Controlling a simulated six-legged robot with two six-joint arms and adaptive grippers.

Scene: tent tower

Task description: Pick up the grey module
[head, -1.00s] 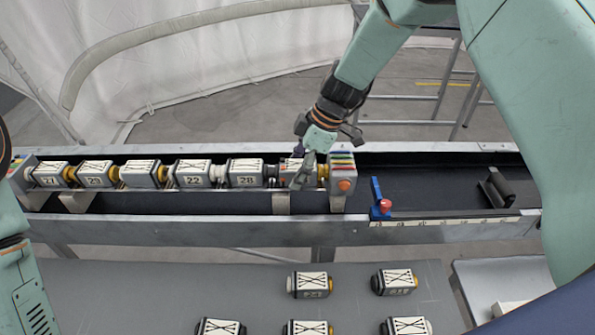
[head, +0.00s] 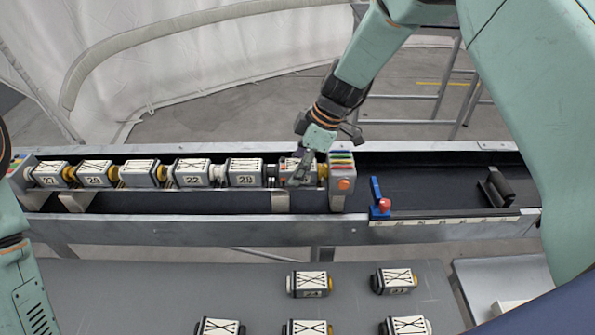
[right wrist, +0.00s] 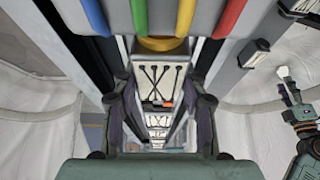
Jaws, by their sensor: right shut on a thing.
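A grey module (head: 288,169) with a white marked face is at the right end of a row in the trough, beside the grey end block (head: 342,184) with coloured stripes. My right gripper (head: 300,180) reaches down from above and is shut on this module, partly covering it. In the right wrist view the module (right wrist: 158,82) shows its white crossed face between the two dark fingers (right wrist: 162,100), near a yellow ring. The module is still in line with the row.
Several similar modules, one marked 22 (head: 193,172), line the trough to the left. A blue stop with a red knob (head: 384,205) stands right of the end block. Several loose modules lie on the grey table (head: 120,290) in front. The trough's right part is mostly clear.

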